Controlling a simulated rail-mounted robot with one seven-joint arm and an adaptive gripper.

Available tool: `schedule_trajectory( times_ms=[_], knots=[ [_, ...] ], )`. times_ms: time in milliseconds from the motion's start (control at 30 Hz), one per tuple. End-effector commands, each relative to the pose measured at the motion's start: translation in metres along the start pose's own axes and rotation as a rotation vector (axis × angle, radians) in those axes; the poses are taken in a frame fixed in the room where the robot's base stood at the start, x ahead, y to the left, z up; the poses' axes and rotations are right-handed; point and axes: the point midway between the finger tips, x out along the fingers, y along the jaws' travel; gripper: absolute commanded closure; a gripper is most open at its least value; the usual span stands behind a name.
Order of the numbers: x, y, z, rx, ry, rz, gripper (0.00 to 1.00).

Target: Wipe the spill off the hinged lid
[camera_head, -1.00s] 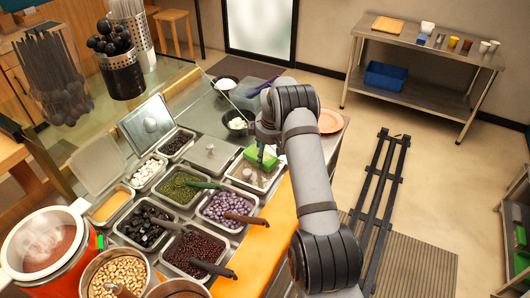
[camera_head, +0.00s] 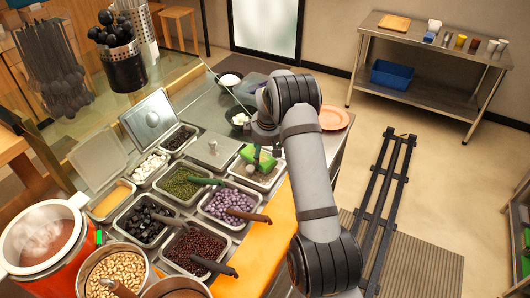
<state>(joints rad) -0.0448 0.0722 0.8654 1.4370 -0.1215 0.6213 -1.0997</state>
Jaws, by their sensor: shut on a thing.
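My gripper (camera_head: 257,152) is mostly hidden behind my arm. It is shut on a green cloth or sponge (camera_head: 262,161), held at a steel pan (camera_head: 241,177) at the right of the pan rows; I cannot tell whether it touches the pan. A steel lid (camera_head: 147,121) stands raised at the back left, with a pale patch that may be a spill or a reflection. A flat steel lid with a knob (camera_head: 213,160) lies left of my gripper. A clear lid (camera_head: 96,160) leans open further left. I cannot tell which lid bears the spill.
Pans of beans (camera_head: 190,250) and toppings with dark-handled scoops fill the counter. A steaming pot (camera_head: 85,201) stands front left, utensil holders (camera_head: 124,73) back left. An orange plate (camera_head: 333,118) lies behind my arm. An orange board (camera_head: 262,250) is in front.

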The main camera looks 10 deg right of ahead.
Motion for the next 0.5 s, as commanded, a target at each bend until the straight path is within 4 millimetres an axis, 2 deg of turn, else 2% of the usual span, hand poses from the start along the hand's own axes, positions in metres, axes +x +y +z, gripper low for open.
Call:
schedule_trajectory(
  times_ms=[267,500],
  knots=[
    [-0.005,-0.003,-0.003,-0.002,-0.001,-0.008,0.80],
    [-0.027,0.002,-0.009,-0.003,0.000,-0.008,0.80]
  ],
)
